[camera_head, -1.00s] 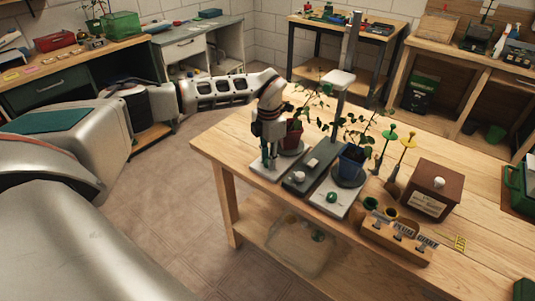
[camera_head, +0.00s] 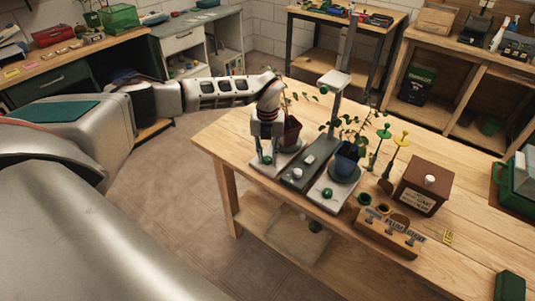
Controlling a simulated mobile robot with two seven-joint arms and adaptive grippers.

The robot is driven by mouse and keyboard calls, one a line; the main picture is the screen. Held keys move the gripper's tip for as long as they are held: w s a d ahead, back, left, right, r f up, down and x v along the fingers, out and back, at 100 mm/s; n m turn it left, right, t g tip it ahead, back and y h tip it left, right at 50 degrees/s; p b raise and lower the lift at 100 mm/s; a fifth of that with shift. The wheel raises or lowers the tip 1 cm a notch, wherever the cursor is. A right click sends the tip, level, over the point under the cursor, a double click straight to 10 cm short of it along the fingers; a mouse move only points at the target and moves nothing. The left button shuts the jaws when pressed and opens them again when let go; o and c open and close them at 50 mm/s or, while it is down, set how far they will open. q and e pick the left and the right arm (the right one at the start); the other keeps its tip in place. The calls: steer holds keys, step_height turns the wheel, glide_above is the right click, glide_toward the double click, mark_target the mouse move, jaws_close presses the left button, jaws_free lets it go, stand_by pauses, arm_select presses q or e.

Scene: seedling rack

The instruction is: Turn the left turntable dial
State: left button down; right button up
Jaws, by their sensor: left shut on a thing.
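The left turntable is a white base (camera_head: 258,169) on the wooden table, with a red pot (camera_head: 291,131) and plant on its round plate. My left gripper (camera_head: 266,158) points down over the front of this base. It is shut on the left dial, a small green knob mostly hidden between the fingers. The right turntable (camera_head: 341,192) carries a blue pot (camera_head: 345,160) with a leafy plant. Its green dial (camera_head: 327,193) is in plain view, with nothing touching it. My right gripper is not in view.
A dark grey unit with a white knob (camera_head: 309,159) sits between the turntables, close to my left gripper. A post with a pale head (camera_head: 335,79) rises behind. A brown box (camera_head: 424,187) and a wooden label holder (camera_head: 387,237) stand to the right.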

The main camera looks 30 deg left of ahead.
mark_target(267, 158)
arm_select(q)
steer(key=shift+n, duration=1.1)
steer(key=c, duration=1.8)
jaws_free()
step_height(267, 158, up, 12)
